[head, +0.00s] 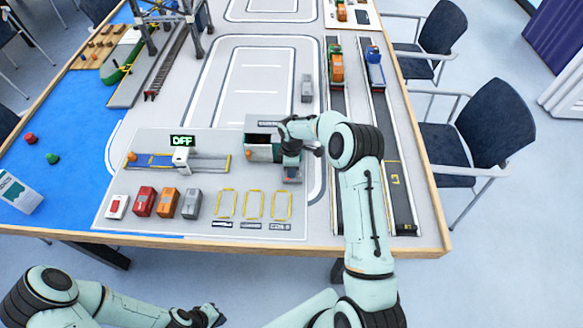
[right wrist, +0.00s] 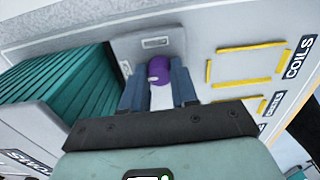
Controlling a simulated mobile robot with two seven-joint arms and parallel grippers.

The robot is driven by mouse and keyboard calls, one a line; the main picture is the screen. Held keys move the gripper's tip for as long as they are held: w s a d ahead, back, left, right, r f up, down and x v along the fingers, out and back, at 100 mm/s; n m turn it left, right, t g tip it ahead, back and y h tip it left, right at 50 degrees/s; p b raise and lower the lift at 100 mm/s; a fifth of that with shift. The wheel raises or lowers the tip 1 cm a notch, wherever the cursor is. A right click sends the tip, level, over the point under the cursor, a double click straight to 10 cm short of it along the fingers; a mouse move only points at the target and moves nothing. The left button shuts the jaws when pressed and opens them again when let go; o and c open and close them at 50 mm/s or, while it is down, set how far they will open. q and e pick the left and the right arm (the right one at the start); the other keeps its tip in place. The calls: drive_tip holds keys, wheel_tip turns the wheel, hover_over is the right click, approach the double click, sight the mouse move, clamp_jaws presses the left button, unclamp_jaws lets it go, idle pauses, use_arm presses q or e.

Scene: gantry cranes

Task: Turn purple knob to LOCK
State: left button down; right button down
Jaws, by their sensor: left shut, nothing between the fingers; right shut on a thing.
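The purple knob (right wrist: 159,70) shows in the right wrist view, on a light grey panel (right wrist: 130,48) with a small label plate above it. The label is too small to read. My right gripper (right wrist: 158,88) has its two fingers on either side of the knob and is shut on it. In the head view my right gripper (head: 291,164) is over the right part of the grey board and hides the knob. My left gripper (head: 212,314) is shut and empty, low in front of the table.
A box with teal slats (right wrist: 72,88) stands left of the knob; yellow outlines (right wrist: 245,65) lie right. In the head view, several small blocks (head: 168,202) stand at the board's front. Two dark tracks (head: 400,190) run right.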

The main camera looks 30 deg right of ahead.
drive_tip(key=c, duration=0.9)
unclamp_jaws()
drive_tip(key=shift+o, duration=0.2)
wheel_tip(320, 180, up, 13)
drive_tip(key=shift+r, duration=0.2)
drive_tip(key=shift+s+f, duration=0.1)
